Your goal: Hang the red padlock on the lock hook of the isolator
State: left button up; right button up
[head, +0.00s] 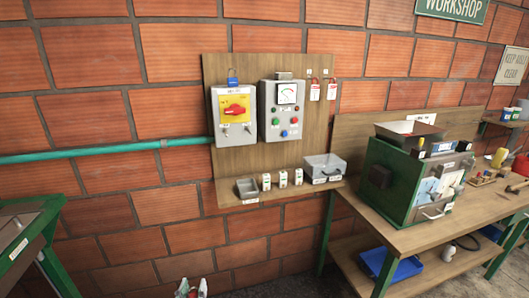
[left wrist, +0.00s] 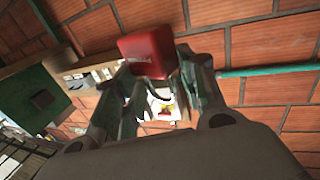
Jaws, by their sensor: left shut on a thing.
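The red padlock (left wrist: 150,52) is between the fingers of my left gripper (left wrist: 155,85) in the left wrist view; a dark curved piece, perhaps its shackle, shows below the body. The gripper is shut on it. In the head view only the tips of my left gripper (head: 191,289) show at the bottom edge, well below the isolator, and the padlock cannot be made out there. The isolator (head: 220,133) is a grey box with a yellow plate and red handle on the wooden wall board. A blue item (head: 232,77) sits at its top. The lock hook is too small to tell. My right gripper is out of view.
A grey control box (head: 269,118) is right of the isolator. Two red-and-white tags (head: 314,91) hang further right. A shelf (head: 222,198) with trays and small white items juts out below. A green machine (head: 389,181) stands on the right bench. A teal pipe (head: 100,153) runs left.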

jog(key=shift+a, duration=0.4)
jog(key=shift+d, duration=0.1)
